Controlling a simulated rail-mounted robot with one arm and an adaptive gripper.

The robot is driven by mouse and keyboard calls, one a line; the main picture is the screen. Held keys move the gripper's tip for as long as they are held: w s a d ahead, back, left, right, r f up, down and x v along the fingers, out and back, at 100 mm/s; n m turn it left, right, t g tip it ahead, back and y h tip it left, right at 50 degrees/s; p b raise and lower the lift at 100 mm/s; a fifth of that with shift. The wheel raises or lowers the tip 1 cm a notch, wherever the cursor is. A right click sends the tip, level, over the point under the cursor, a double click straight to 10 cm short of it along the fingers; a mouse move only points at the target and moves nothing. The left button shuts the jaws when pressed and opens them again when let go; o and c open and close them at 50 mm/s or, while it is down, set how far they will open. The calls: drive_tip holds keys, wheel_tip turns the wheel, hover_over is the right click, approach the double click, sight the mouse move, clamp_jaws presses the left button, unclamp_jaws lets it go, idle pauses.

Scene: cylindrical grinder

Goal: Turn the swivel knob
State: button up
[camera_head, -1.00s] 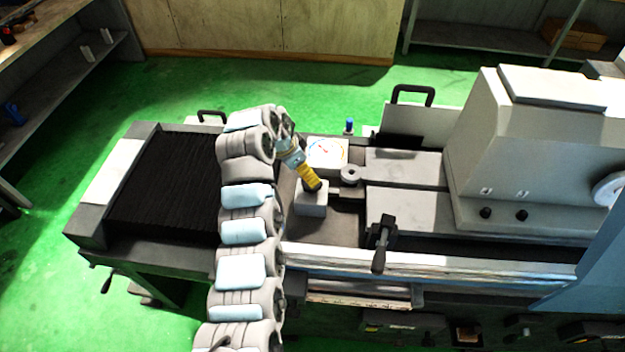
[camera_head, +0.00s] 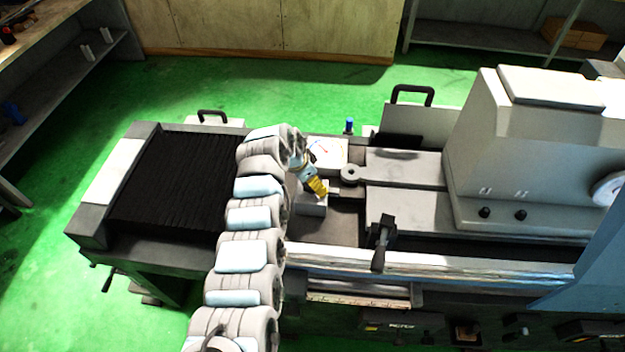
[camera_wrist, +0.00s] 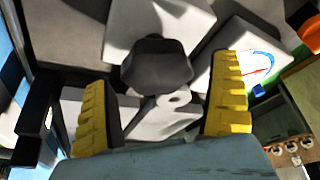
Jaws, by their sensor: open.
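The swivel knob (camera_wrist: 156,65) appears to be the dark grey, faceted knob in the middle of the wrist view. My gripper (camera_wrist: 162,72) is open, with one yellow ribbed finger on each side of the knob in the picture. Gaps show between the knob and both fingers. I cannot tell how deep the knob sits between them. The knob is hidden there behind the gripper.
A white dial plate (camera_head: 327,152) with a coloured arc stands just behind the gripper. A round grey disc (camera_head: 350,174) is close on the right. A black lever (camera_head: 381,243) stands at the front right. The black bellows cover (camera_head: 165,185) lies left of my arm.

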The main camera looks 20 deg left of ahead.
drive_tip(key=shift+f, duration=0.1)
drive_tip(key=c, duration=1.2)
drive_tip(key=shift+d+n+p, duration=0.1)
drive_tip(key=shift+n+p, duration=0.4)
drive_tip(key=shift+n+t+y+p, duration=0.3)
drive_tip(key=shift+n+y+p, duration=0.35)
drive_tip(key=shift+n, duration=0.75)
drive_tip(key=shift+n+y+p, duration=0.3)
drive_tip(key=shift+n+y, duration=0.55)
drive_tip(key=shift+n, duration=1.15)
